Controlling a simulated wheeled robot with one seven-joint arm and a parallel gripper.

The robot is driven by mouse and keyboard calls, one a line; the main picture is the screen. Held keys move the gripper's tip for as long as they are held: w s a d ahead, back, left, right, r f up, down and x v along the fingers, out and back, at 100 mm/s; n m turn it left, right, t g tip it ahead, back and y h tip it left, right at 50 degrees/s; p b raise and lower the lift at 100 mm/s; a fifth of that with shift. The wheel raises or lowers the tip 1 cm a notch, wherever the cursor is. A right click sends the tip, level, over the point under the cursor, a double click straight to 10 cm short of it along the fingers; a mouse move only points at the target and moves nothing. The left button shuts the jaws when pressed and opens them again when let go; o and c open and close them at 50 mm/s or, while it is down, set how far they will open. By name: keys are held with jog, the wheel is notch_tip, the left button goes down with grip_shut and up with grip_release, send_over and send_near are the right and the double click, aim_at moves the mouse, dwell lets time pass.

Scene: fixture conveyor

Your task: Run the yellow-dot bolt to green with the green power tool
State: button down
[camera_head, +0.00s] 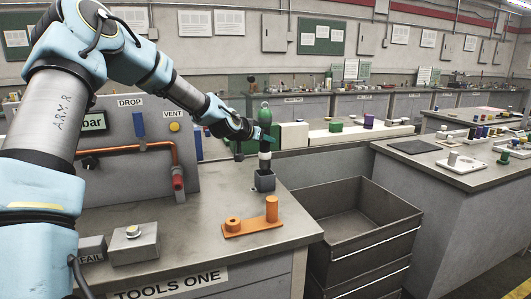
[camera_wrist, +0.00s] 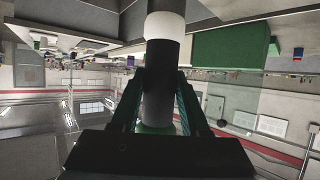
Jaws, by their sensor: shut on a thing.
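The green power tool (camera_head: 265,114) stands upright with a green top, a dark body and a white band. My gripper (camera_head: 262,134) is shut around its body. In the wrist view, my gripper's fingers (camera_wrist: 158,105) close on the tool's dark shaft (camera_wrist: 160,75), with the white band beyond. The tool's lower end is at the mouth of a dark square holder (camera_head: 264,181) on the bench; I cannot tell whether it is still inside. I cannot make out a yellow-dot bolt in either view.
An orange fixture (camera_head: 252,228) with two posts sits on the bench in front of the holder. A grey button box (camera_head: 134,243) stands front left, and a piped panel (camera_head: 150,160) behind. An open dark crate (camera_head: 350,221) is to the right. A pale conveyor (camera_head: 347,135) carries blocks behind.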

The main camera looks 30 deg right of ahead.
aim_at(262, 110)
jog(key=shift+r, duration=0.3)
dwell(0.4)
jog(key=shift+r+p, duration=2.15)
jog(key=shift+r, duration=2.2)
